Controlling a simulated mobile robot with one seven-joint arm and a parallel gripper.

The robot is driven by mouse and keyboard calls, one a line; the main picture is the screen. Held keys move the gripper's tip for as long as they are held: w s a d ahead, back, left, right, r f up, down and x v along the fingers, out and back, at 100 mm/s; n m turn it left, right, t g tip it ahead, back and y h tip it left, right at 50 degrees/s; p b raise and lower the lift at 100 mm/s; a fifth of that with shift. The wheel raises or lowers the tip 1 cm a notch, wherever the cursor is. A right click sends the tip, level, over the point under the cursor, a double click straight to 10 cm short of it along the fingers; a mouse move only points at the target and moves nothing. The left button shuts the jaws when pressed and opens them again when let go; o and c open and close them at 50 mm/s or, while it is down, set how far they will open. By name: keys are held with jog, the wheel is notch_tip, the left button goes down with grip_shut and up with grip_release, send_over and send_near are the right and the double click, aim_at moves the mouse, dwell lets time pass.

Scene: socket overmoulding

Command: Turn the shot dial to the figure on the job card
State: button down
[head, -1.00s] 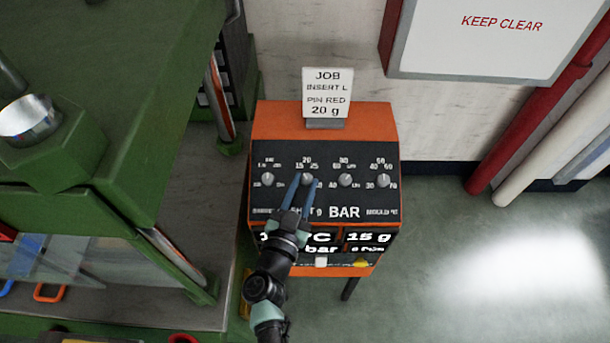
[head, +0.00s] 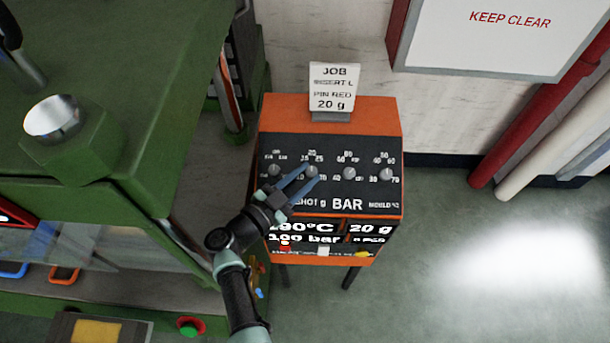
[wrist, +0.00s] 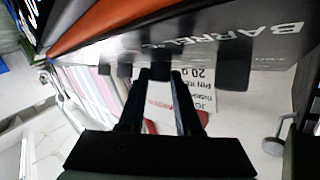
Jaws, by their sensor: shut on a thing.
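The job card (head: 331,88) stands on top of the orange control box (head: 385,112) and reads "JOB, INSERT L, PIN RED, 20 g". It also shows upside down in the wrist view (wrist: 201,88). The shot dial (head: 312,171) is the second grey knob from the left on the black panel. My gripper (head: 312,177) is shut on it, one blue finger on each side. In the wrist view the dark knob (wrist: 161,72) sits between the fingertips. The display (head: 370,228) below reads 20 g. My fingers partly cover the dial's pointer and label.
Other knobs flank the shot dial: one on the left (head: 275,170), and the pressure (head: 349,173) and mould (head: 386,174) knobs on the right. Red, white and yellow buttons line the box's lower edge. A green machine (head: 110,130) stands close on the left; open floor lies right.

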jog(key=shift+f, duration=0.1)
jog(key=c, duration=0.6)
grip_release()
notch_tip(320, 180, up, 10)
jog(key=p, duration=0.2)
jog(key=shift+p, duration=0.35)
